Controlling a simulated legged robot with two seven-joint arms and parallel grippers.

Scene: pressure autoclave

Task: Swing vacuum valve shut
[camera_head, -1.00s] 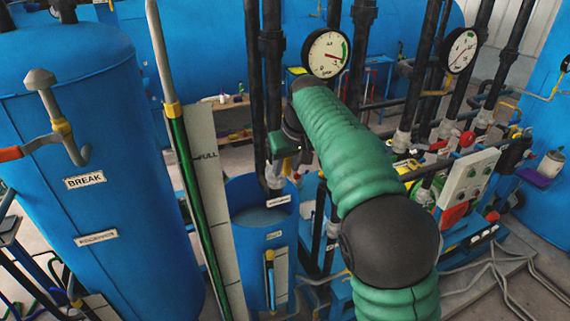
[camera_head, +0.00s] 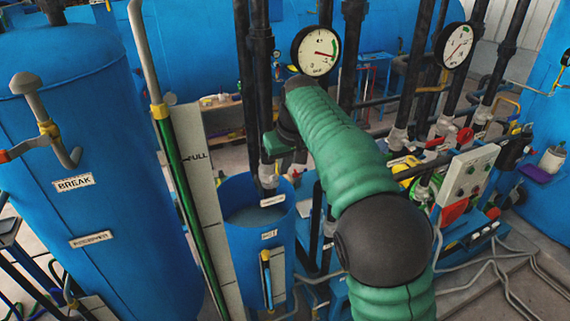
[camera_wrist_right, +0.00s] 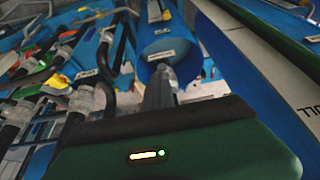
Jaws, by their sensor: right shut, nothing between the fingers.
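My right gripper (camera_head: 269,181) hangs at the end of the green arm, above the open blue cylinder (camera_head: 232,240). Its jaws are shut and empty. In the right wrist view the grey fingers (camera_wrist_right: 160,87) point at the same cylinder's opening. Red valve handles (camera_head: 465,136) sit on the pipework right of my arm. Another valve, with a red-ended lever (camera_head: 4,156), is on the left blue tank above a BREAK label (camera_head: 73,183). I cannot read which valve is the vacuum valve; part of the pipework is hidden behind my arm. My left gripper is not in view.
A pressure gauge (camera_head: 316,50) stands just behind my forearm, and a second gauge (camera_head: 457,46) is to its right. Black vertical pipes (camera_head: 354,60) rise close to my arm. A grey control panel (camera_head: 468,182) stands at right. A green-striped upright (camera_head: 184,190) is left of the cylinder.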

